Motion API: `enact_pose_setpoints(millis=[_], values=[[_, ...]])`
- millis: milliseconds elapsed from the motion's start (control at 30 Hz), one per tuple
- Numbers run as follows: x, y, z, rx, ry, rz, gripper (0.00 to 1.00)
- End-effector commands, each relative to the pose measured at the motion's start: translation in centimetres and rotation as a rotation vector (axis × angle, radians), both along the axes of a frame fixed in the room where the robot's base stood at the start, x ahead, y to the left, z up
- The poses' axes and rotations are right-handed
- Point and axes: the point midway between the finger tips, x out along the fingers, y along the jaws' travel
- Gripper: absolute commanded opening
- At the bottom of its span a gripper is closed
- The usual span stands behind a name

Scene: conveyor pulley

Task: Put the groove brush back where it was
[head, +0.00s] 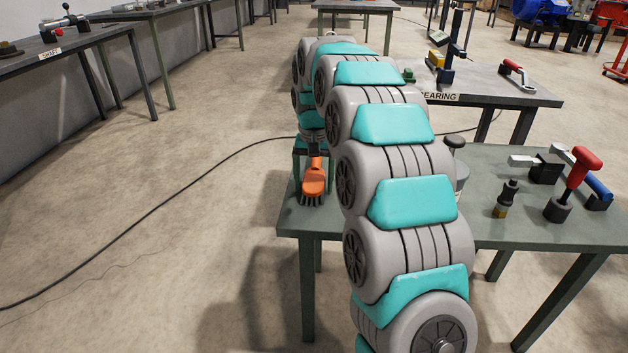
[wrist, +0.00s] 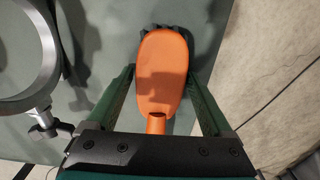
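The groove brush (head: 314,179) has an orange body and dark bristles. It is at the left end of the green table (head: 292,222), bristles toward the tabletop. In the wrist view the brush (wrist: 162,75) has its broad end away from me, and its narrow handle runs under my gripper's body. My gripper (wrist: 161,75) is open, with one green finger on each side of the brush. Visible gaps separate the fingers from the handle. My arm hides part of the table in the head view.
A grey ring-shaped part (wrist: 40,60) is close left of my gripper. At the table's right are a red-handled tool (head: 580,168), a small black-and-brass piece (head: 507,199) and a black block (head: 546,169). A bearing table (head: 520,95) stands behind. Floor is open at left, crossed by a cable.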

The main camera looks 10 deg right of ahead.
Motion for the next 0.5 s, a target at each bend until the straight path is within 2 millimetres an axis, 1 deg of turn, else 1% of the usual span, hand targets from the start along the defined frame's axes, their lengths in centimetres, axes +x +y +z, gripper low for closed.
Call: enact_pose_setpoints(millis=[33,100,333,433,500], values=[[0.0,0.0,0.0,0.000,0.000,0.000,0.92],[0.0,0.0,0.0,0.000,0.000,0.000,0.97],[0.0,0.0,0.1,0.000,0.000,0.000,0.97],[0.1,0.0,0.5,-0.001,-0.002,0.000,0.97],[0.1,0.0,1.2,0.000,-0.004,0.000,0.97]])
